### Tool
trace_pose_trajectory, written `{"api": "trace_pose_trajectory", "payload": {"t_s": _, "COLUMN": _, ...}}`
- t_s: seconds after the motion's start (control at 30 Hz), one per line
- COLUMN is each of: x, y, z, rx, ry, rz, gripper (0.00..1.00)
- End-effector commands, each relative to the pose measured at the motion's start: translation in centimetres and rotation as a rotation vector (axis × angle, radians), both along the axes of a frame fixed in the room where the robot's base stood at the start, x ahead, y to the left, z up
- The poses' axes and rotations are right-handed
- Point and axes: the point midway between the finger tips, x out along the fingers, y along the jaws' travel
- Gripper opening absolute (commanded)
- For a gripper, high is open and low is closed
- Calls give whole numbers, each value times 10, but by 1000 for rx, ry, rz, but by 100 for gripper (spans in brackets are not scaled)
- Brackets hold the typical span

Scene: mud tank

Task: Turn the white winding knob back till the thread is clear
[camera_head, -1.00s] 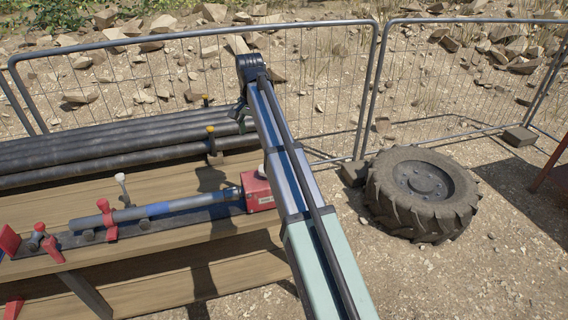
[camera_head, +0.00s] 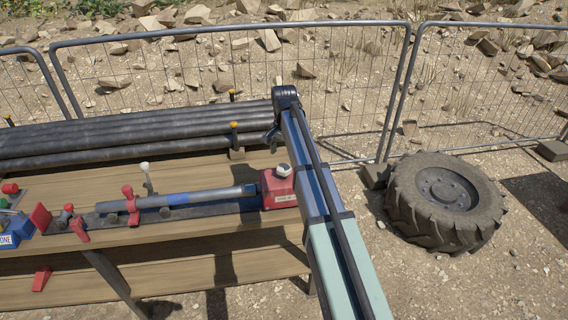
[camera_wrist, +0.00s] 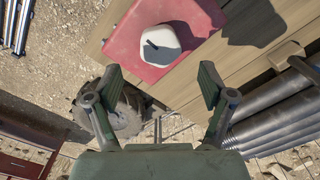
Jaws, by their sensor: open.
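The white winding knob (camera_head: 284,170) sits on top of the red box (camera_head: 279,190) at the right end of the bench, just left of my arm. In the wrist view the knob (camera_wrist: 160,45) has a dark mark on its face, and the red box (camera_wrist: 120,45) lies under it. My gripper (camera_wrist: 160,78) is open and empty. Its two fingers are apart, and the knob shows beyond the fingertips, between their lines. No contact with the knob shows. The thread cannot be made out.
A grey rod (camera_head: 205,197) with a blue band runs left from the red box, held by red clamps (camera_head: 131,205). A white-topped lever (camera_head: 147,177) stands behind it. Dark pipes (camera_head: 120,135) lie at the back of the wooden bench. A tyre (camera_head: 445,200) and mesh fence are beyond.

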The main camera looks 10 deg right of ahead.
Motion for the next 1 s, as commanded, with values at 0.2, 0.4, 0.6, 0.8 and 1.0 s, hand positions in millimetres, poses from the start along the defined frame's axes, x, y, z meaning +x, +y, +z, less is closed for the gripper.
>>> {"api": "trace_pose_trajectory", "payload": {"t_s": 0.2, "x": -1, "y": 0, "z": -33, "rx": 0, "ry": 1, "rz": 0, "gripper": 81}}
{"api": "trace_pose_trajectory", "payload": {"t_s": 0.4, "x": 0, "y": 0, "z": -52, "rx": 0, "ry": 1, "rz": 0, "gripper": 81}}
{"api": "trace_pose_trajectory", "payload": {"t_s": 0.6, "x": 0, "y": 0, "z": -58, "rx": 0, "ry": -1, "rz": 0, "gripper": 81}}
{"api": "trace_pose_trajectory", "payload": {"t_s": 0.8, "x": 0, "y": 0, "z": -58, "rx": 0, "ry": -1, "rz": 0, "gripper": 81}}
{"api": "trace_pose_trajectory", "payload": {"t_s": 1.0, "x": 0, "y": 0, "z": -58, "rx": 0, "ry": 0, "rz": 0, "gripper": 20}}
